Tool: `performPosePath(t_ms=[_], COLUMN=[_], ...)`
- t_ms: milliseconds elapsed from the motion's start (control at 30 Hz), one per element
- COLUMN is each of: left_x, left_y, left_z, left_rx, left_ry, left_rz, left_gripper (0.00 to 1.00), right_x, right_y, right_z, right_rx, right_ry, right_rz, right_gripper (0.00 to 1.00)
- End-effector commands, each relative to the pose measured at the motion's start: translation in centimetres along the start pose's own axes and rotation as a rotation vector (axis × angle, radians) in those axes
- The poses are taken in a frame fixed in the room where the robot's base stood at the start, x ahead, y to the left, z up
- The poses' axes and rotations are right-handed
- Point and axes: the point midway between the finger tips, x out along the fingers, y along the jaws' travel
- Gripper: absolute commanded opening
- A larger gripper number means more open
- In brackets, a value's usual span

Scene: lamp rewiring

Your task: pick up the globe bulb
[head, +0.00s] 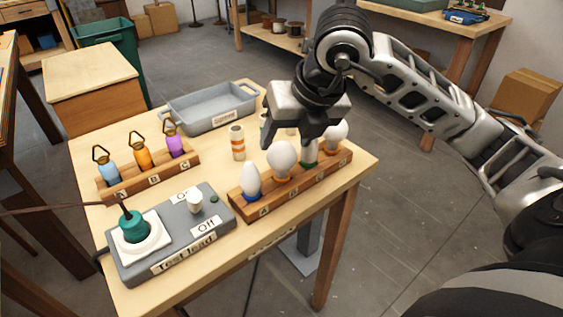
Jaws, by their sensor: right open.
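The globe bulb (282,159), large, round and white, stands upright in the wooden bulb rack (297,190) at the table's right side. In the same rack are a pointed white bulb (251,181) over label A, a green-based bulb (309,155) partly hidden by my gripper, and another white bulb (338,133) at the right end. My right gripper (289,138) is open and points down over the rack, just above the globe bulb in the picture. I cannot tell whether it touches the bulb. My left gripper is out of view.
A grey test lead box (172,236) with a teal plug lies at the front left. Behind are a rack of coloured bottle-like pieces (150,175) marked A to C, an orange-striped cylinder (237,142) and an empty grey tray (207,117). Small items behind my gripper are mostly hidden.

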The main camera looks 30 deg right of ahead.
Motion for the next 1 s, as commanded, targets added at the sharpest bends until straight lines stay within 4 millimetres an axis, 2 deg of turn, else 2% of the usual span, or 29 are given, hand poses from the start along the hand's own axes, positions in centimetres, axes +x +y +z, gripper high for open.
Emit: performPosePath(t_ms=[33, 267, 533, 667, 867, 900, 1000], left_x=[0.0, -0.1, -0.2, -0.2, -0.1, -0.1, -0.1], left_y=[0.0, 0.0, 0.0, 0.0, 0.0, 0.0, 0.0], left_z=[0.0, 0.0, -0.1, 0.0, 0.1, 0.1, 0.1], left_rx=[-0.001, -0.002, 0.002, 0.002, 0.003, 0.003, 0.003], left_ry=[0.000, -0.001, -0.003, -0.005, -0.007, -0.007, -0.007], left_rz=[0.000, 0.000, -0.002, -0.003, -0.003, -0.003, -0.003], left_gripper=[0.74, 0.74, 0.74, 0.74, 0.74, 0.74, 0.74], right_x=[0.7, 2.2, 6.0, 6.7, 6.8, 6.8, 6.8], right_y=[0.0, -0.1, -0.2, -0.2, -0.2, -0.2, -0.2], right_z=[-0.1, -0.2, -0.8, -0.7, -0.7, -0.7, -0.7], right_rx=[-0.001, -0.001, 0.000, -0.002, -0.002, -0.002, -0.002], right_ry=[0.004, 0.003, 0.005, 0.001, 0.001, 0.001, 0.001], right_rz=[0.000, 0.000, 0.001, 0.001, 0.001, 0.001, 0.001], right_gripper=[0.57, 0.57, 0.57, 0.57, 0.57, 0.46, 0.24])
